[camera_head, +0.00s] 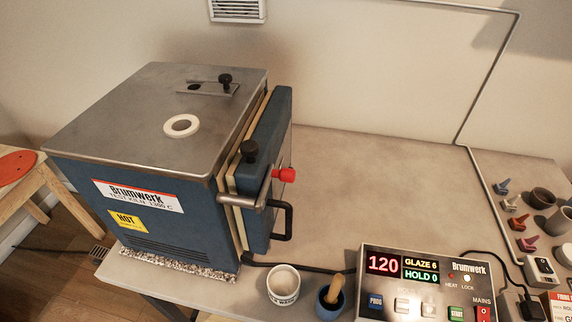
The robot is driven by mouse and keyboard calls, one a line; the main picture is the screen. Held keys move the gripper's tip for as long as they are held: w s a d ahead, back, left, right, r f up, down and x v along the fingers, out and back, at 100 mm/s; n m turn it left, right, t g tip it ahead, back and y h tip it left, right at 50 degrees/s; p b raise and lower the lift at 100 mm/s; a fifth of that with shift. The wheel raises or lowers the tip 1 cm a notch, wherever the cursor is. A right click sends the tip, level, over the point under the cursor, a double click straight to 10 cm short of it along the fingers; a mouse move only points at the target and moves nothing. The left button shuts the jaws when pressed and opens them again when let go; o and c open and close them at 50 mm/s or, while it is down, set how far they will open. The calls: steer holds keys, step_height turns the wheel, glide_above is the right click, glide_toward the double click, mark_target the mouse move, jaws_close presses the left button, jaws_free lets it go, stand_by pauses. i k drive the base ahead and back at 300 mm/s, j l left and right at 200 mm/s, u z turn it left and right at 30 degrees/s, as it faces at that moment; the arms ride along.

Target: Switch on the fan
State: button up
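No freestanding fan is recognisable in the head view. A white slatted vent grille (237,9) is on the wall at the top, partly cut off by the frame edge. A grey conduit (487,108) runs down the wall and across the table towards this box. The control panel (413,264) at the front shows 120, GLAZE 6 and HOLD 0, with a red MAINS switch (485,312). My gripper is not in view.
A blue kiln (140,213) with a HOT label stands at the left, its door (268,160) at the right side. A white cup (284,284) and a blue pot (329,300) stand beside the panel. Small pots and coloured pieces sit far right. The middle table is clear.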

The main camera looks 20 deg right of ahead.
mark_target(542, 263)
steer(key=z, duration=1.6)
